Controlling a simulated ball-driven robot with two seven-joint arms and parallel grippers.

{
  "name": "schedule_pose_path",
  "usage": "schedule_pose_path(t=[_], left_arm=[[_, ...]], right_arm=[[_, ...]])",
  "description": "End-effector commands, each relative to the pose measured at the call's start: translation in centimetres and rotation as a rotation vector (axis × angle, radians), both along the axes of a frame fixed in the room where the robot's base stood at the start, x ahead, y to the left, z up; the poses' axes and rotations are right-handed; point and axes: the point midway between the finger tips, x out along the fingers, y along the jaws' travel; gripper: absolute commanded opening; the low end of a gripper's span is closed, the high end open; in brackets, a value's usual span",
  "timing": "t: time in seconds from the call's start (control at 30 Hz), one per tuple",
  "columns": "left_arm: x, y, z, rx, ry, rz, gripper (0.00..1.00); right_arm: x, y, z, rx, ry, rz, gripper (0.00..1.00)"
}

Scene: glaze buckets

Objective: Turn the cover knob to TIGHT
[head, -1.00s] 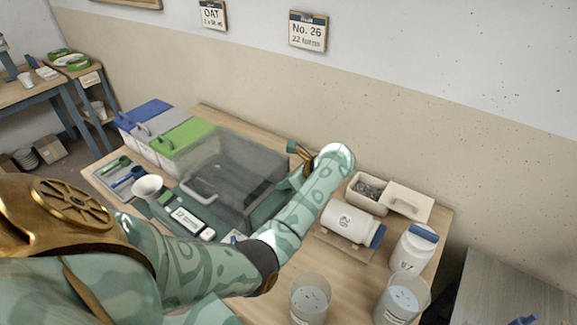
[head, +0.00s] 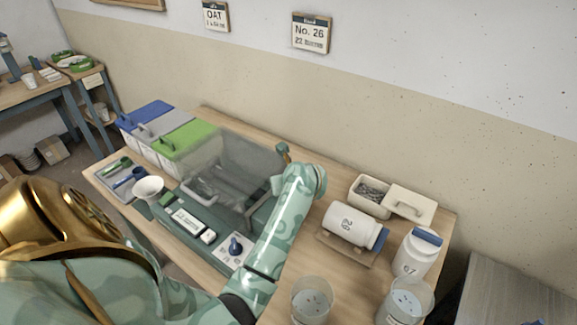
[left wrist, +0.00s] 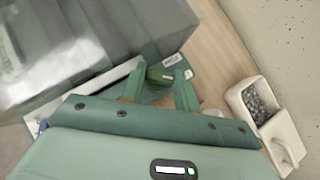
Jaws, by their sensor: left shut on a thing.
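A blue knob (head: 235,246) stands on a white plate at the front of the green machine base (head: 190,238). It may be the cover knob; its markings are too small to read. A clear grey cover (head: 235,165) stands over the base. My left arm reaches past the cover's right side, and its gripper is mostly hidden behind the arm in the head view. In the left wrist view my left gripper (left wrist: 163,76) is shut on a small green piece (left wrist: 160,73) close to the cover's edge. I cannot tell what that piece belongs to. My right gripper is not in view.
A white jar lies on its side (head: 350,226) at the right, with an upright jar (head: 413,254) and two clear beakers near it. An open box (head: 370,195) stands at the back right. Bins with blue and green lids (head: 185,138) stand at the left.

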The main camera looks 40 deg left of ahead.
Motion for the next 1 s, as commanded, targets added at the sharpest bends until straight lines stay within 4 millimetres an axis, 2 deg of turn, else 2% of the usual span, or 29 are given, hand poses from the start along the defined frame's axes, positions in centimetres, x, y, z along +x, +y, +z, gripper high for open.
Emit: schedule_pose_path(t=[0.3,0.77,0.8,0.83,1.0], left_arm=[[-0.09,0.1,0.06,-0.001,-0.001,-0.093,0.08],[-0.08,0.07,0.01,-0.001,0.0,-0.107,0.08],[-0.08,0.07,0.01,0.0,0.0,-0.106,0.42],[-0.08,0.07,0.01,-0.001,0.001,-0.106,0.5],[-0.08,0.07,0.0,-0.001,0.0,-0.105,0.53]], right_arm=[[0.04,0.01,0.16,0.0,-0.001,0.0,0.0],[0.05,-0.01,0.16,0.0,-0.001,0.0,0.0],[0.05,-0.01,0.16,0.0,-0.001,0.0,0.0],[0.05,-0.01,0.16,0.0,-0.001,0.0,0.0],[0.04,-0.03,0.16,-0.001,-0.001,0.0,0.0]])
